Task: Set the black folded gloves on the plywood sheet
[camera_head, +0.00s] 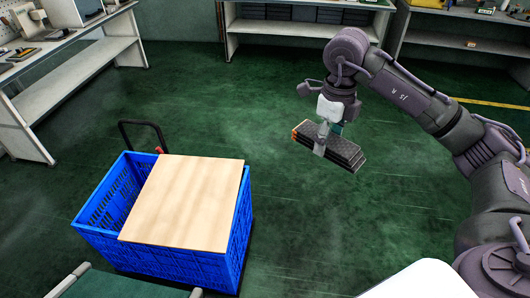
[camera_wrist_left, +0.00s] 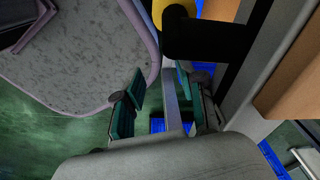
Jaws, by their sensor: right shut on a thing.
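The black folded gloves (camera_head: 347,154), a dark flat stack with orange at its left end, are held above the green floor in the head view. My right gripper (camera_head: 322,138) is shut on them and hides part of their left half. The plywood sheet (camera_head: 188,203) is pale, flat and bare. It lies on top of a blue crate, to the lower left of the gloves and well apart from them. My left gripper (camera_wrist_left: 161,102) shows in the left wrist view with its green-padded fingers apart. Nothing is clearly held between them.
The blue crate (camera_head: 168,263) has a black handle (camera_head: 145,128) behind it. A white shelf bench (camera_head: 85,75) stands at the upper left, and further benches (camera_head: 295,27) line the back. Open green floor lies between the crate and my right arm.

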